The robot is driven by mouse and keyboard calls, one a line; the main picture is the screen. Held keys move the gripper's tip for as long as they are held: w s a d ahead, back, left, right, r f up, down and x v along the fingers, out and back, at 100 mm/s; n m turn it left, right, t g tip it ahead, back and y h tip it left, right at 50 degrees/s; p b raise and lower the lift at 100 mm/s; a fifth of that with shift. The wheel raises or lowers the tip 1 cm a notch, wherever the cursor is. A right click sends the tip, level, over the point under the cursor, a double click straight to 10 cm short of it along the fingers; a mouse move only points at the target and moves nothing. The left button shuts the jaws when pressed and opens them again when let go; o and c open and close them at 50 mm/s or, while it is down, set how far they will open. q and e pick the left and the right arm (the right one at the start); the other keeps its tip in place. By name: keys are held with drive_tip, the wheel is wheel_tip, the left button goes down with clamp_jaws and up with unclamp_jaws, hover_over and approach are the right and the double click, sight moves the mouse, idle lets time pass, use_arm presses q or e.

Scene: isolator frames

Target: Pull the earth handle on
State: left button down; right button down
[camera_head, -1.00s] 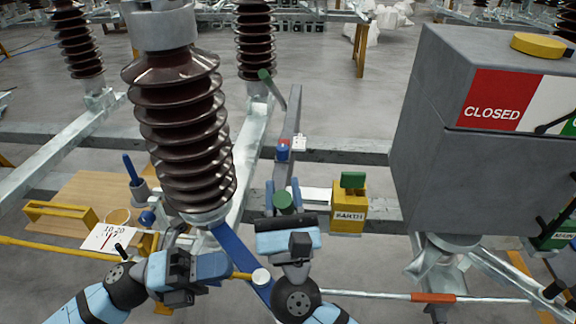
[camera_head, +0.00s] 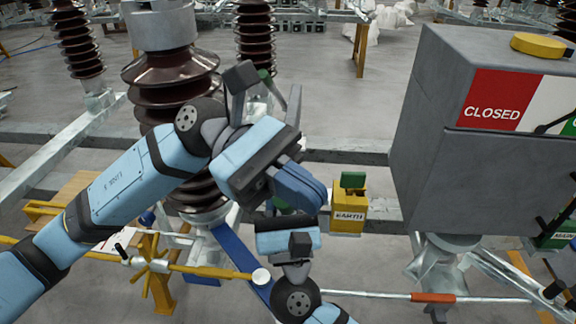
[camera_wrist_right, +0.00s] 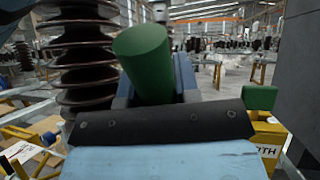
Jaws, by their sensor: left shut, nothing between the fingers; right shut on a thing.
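A thick green handle (camera_wrist_right: 145,60) stands between the fingers of my right gripper (camera_wrist_right: 152,88) in the right wrist view, and that gripper is shut on it. In the head view the right gripper's body (camera_head: 287,238) shows at lower centre, with its fingers and most of the green handle hidden behind my left gripper. My left gripper (camera_head: 308,190) is shut and empty, just above and in front of the right one; whether they touch I cannot tell. A yellow box labelled EARTH (camera_head: 349,212) with a green top piece (camera_head: 353,180) stands right of both grippers.
A large grey cabinet (camera_head: 425,150) marked CLOSED stands at the right. A brown ribbed insulator (camera_head: 165,75) rises behind my left arm. A yellow rod (camera_head: 205,272) with a pale end and a blue bar (camera_head: 230,252) lie below. Open floor shows at the back.

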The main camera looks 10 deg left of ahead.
use_arm(q)
drive_tip(key=d+r+m+t+y, duration=0.2)
drive_tip(key=d+r+m+y, duration=0.3)
drive_tip(key=r+m+y, duration=0.15)
drive_tip(key=w+a+r+m+t+y, duration=0.2)
drive_tip(key=w+a+t+y, duration=0.5)
drive_tip(key=w, duration=0.4)
drive_tip(key=shift+y, duration=0.65)
drive_tip(key=f, duration=0.4)
drive_tip(key=s+f, duration=0.1)
drive_tip(key=f, duration=0.6)
drive_tip(key=shift+s+a+f, duration=0.15)
drive_tip(key=shift+s+f, duration=0.15)
drive_tip(key=shift+s+a+f, duration=0.15)
drive_tip(key=shift+s+f, duration=0.35)
drive_tip(key=shift+f, duration=0.05)
